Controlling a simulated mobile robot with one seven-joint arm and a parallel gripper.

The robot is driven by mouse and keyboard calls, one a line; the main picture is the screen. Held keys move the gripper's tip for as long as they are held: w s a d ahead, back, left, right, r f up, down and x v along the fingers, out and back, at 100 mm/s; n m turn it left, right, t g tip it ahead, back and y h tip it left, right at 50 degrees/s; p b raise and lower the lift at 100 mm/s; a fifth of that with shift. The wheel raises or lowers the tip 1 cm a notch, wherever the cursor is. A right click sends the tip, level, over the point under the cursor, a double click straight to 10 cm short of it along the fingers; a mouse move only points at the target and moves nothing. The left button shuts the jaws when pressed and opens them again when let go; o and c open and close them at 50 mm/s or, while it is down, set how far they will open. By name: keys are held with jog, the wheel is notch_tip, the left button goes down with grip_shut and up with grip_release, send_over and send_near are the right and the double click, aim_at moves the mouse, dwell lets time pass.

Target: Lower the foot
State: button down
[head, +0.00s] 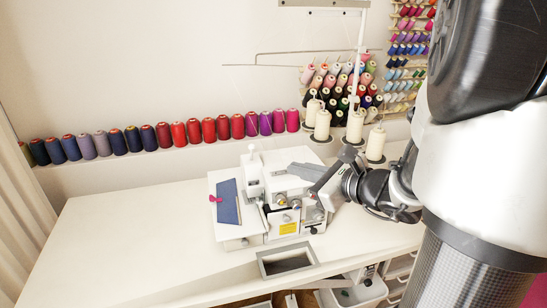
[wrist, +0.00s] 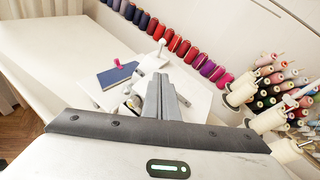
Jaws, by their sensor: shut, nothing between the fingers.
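The white sewing machine (head: 282,185) stands on the white table, with a blue plate (head: 228,202) and a pink piece on its left part. A white upright post with a knob (head: 252,152) rises at its back. The presser foot is too small to tell apart in the head view. My gripper (head: 293,168) reaches in from the right, its grey fingers over the upper right of the machine, close to the post. In the wrist view my gripper (wrist: 160,76) is shut and empty, and its fingers hide part of the machine (wrist: 135,88). I cannot tell whether they touch it.
A row of colored thread spools (head: 180,133) lines the wall ledge. White thread cones (head: 355,127) stand behind the machine, by a tall thread stand. A grey-rimmed opening (head: 287,262) lies at the table's front edge. The left side of the table (head: 120,235) is clear.

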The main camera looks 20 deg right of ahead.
aim_at(267, 175)
jog(key=b+x, duration=0.1)
jog(key=x, duration=0.7)
jog(key=shift+w+a+f, duration=0.1)
jog(key=shift+w+f, duration=0.05)
jog(key=w+a, duration=0.1)
jog(key=w+a+r, duration=0.1)
jog(key=w, duration=0.1)
jog(key=shift+r, duration=0.1)
jog(key=shift+w+a+r, duration=0.2)
jog(key=shift+w+a, duration=0.05)
jog(key=shift+w, duration=0.15)
jog(key=shift+r+p, duration=0.1)
jog(key=shift+p, duration=0.2)
